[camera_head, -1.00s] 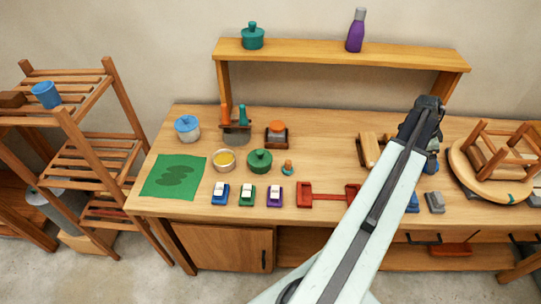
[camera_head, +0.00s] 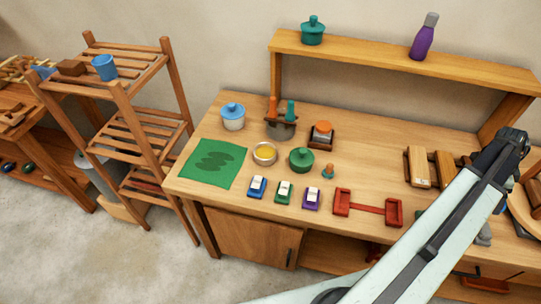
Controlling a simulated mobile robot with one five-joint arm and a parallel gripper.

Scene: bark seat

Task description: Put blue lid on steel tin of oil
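The blue lid (camera_head: 232,109) has a small knob and sits on a pale round pot (camera_head: 233,123) at the back left of the bench. The steel tin of oil (camera_head: 264,153) is a low, open round tin with yellow content, in front and to the right of that pot. My gripper (camera_head: 514,141) is at the far right, well away from both, above the right part of the bench. It is small and dark, and I cannot tell whether its fingers are open or shut.
A green pot (camera_head: 301,159) stands right of the tin. Behind are brushes in a holder (camera_head: 281,128). A green mat (camera_head: 213,163) lies at the left; small coloured blocks (camera_head: 284,191) and a red stand (camera_head: 368,207) line the front. A raised shelf (camera_head: 400,66) spans the back.

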